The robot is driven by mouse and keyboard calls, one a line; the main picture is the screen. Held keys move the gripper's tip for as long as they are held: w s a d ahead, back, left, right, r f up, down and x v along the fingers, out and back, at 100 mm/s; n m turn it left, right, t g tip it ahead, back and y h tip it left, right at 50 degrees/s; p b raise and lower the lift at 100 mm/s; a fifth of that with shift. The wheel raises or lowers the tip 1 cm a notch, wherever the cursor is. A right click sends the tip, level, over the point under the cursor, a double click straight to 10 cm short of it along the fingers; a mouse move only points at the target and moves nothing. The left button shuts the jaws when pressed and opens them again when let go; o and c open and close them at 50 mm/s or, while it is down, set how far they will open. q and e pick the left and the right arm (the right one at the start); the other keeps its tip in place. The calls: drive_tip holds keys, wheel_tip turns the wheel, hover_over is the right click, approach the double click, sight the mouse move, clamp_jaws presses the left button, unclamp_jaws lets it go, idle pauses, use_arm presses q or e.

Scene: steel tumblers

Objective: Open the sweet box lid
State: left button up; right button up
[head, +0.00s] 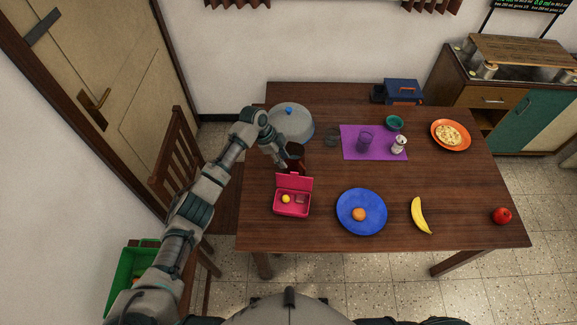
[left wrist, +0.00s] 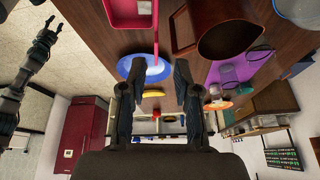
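The pink sweet box (head: 291,208) stands on the table in front of my left arm. Its lid (head: 294,182) is raised, roughly upright at the back edge. A yellow round piece and a small brownish piece lie inside. Part of the pink box (left wrist: 128,12) shows at the top of the left wrist view, with the lid seen nearly edge-on. My left gripper (head: 282,158) is just behind the lid, near a dark brown vessel. In the left wrist view its fingers (left wrist: 158,78) are apart with nothing between them.
The dark brown vessel (left wrist: 235,35) stands close to my left gripper. A blue plate (head: 350,222) with an orange fruit, a banana (head: 420,215) and an apple (head: 502,216) lie to the right. A silver-grey domed container (head: 291,126) stands behind. The front table edge is clear.

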use_arm(q)
drive_tip(key=shift+v, duration=2.2)
drive_tip(key=shift+c, duration=0.2)
